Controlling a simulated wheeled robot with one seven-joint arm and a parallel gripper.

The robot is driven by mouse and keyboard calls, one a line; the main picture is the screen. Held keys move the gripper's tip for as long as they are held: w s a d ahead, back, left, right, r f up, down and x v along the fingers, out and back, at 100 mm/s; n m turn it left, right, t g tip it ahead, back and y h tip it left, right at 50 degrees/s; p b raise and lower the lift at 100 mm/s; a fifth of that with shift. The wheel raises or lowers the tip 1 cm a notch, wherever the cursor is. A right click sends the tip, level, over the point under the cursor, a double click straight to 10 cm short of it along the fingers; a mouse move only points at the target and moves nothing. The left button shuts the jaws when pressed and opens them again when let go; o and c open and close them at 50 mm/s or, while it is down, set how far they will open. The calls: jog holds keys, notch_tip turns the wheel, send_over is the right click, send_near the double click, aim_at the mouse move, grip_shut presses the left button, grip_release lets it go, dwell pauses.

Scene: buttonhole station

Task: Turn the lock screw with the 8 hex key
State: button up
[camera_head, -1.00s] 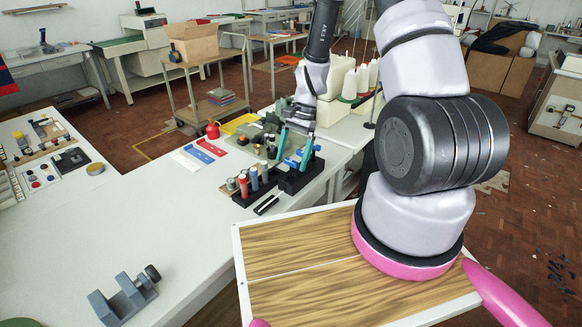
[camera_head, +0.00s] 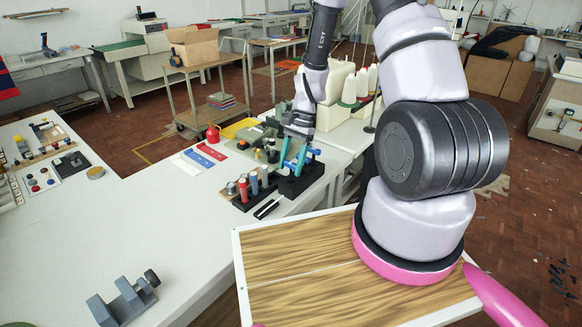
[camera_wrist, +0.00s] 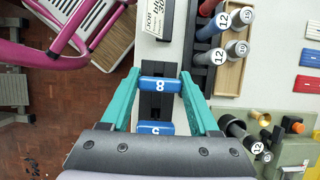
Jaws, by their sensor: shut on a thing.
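My gripper (camera_head: 292,160) is over the black key holder (camera_head: 303,180) on the white table. In the wrist view its teal fingers (camera_wrist: 160,78) are shut on the blue handle of the 8 hex key (camera_wrist: 160,85), one finger at each end. The key is at the black holder (camera_wrist: 155,108); its shaft is hidden below the handle. A second blue handle (camera_wrist: 156,129) with another digit is nearer the palm, between the fingers but not gripped. I cannot identify the lock screw for certain; a grey fixture (camera_head: 122,304) with a dark round knob (camera_head: 152,278) stands at the table front.
Beside the holder is a rack with several numbered red, blue and grey handles (camera_wrist: 222,22). A grey-green device (camera_wrist: 296,150) with knobs is close by at the right. Thread cones (camera_head: 349,88) stand behind. The middle of the white table (camera_head: 150,225) is clear.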

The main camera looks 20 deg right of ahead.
notch_tip(320, 180, up, 14)
jog(key=shift+r, duration=0.2)
dwell(0.6)
